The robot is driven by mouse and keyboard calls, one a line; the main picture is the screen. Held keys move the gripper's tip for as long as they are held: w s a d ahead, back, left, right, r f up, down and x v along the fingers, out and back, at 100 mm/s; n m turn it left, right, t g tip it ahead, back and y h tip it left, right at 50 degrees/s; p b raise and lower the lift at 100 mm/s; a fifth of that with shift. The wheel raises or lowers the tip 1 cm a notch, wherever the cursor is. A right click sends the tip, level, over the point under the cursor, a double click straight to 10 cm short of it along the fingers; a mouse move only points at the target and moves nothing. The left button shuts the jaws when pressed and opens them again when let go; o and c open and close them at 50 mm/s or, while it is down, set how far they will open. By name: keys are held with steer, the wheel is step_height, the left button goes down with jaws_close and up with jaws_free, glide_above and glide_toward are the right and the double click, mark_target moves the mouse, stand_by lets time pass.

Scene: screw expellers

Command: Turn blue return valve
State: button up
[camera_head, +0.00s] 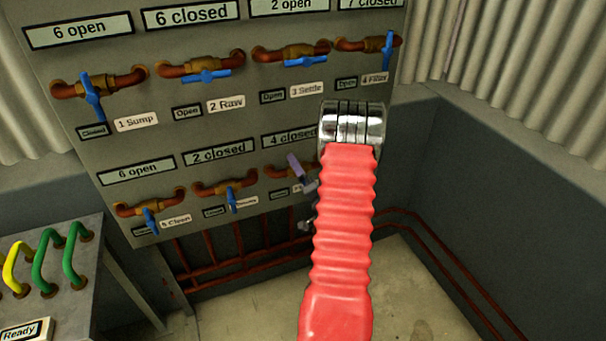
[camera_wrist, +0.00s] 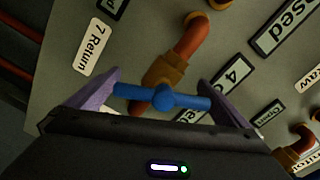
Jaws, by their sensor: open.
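The return valve has a blue handle (camera_wrist: 163,97) on a brass body (camera_wrist: 163,72) with a copper pipe, beside the "7 Return" label (camera_wrist: 96,47) in the wrist view. My gripper (camera_wrist: 159,78) is open, with one purple finger at each end of the handle. The handle spans the gap between the fingers; I cannot tell whether they press on it. In the head view my red arm hides much of this valve, but its pipe (camera_head: 276,171) and a purple finger of my gripper (camera_head: 296,166) show.
The grey panel (camera_head: 130,215) carries several other blue-handled valves in two rows, including the clean valve (camera_head: 150,215) and the filter valve (camera_head: 388,50). Signs above show numbers with "open" or "closed". A console (camera_head: 70,300) with yellow and green handles stands at lower left. Floor (camera_head: 420,300) lies clear at right.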

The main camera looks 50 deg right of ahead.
steer(key=shift+a, duration=0.1)
steer(key=v, duration=1.3)
steer(key=shift+s+a, duration=0.15)
steer(key=shift+s, duration=0.15)
steer(key=shift+f, duration=0.1)
steer(key=v, duration=0.8)
stand_by(0.7)
